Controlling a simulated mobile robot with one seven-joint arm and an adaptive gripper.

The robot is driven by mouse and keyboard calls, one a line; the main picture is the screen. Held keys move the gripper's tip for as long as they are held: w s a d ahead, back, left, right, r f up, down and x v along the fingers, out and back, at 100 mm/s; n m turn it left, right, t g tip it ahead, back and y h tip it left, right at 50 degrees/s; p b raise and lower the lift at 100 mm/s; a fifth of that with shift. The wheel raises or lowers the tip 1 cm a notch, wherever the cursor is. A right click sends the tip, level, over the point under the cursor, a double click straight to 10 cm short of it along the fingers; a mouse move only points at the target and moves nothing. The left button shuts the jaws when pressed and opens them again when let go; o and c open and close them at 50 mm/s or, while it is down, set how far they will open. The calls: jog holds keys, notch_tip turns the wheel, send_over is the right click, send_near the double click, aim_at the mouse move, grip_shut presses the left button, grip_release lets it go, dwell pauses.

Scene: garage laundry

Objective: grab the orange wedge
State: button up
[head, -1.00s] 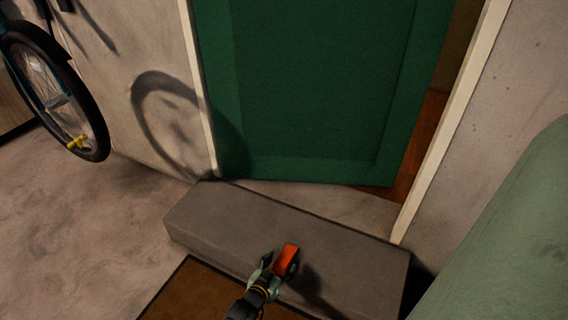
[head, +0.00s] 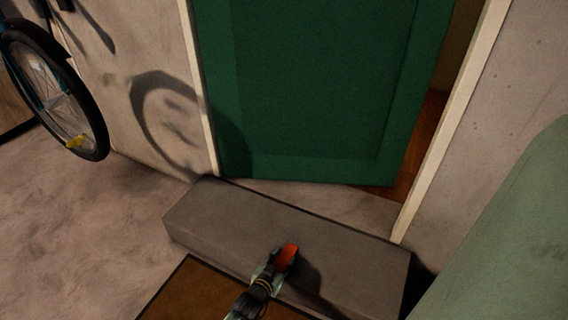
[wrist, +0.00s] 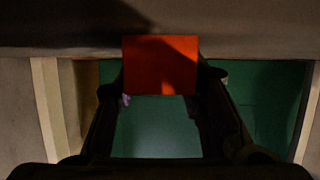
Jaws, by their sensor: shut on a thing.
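The orange wedge (head: 288,253) is at my gripper's tips, over the grey step in the head view. In the wrist view the orange wedge (wrist: 160,66) sits between the two fingers, partly in shadow. My gripper (head: 279,259) is shut on the wedge, with a finger on each side of it in the wrist view (wrist: 161,82). In the head view my gripper hides part of the wedge. I cannot tell whether the wedge still touches the step.
The grey concrete step (head: 220,220) lies in front of a green door (head: 310,90), which stands partly open. A brown mat (head: 195,290) lies before the step. A bicycle wheel (head: 98,135) is at the left. A pale green rounded surface (head: 510,240) is at the right.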

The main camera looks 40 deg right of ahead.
jog(key=c, duration=0.4)
jog(key=shift+o, duration=0.2)
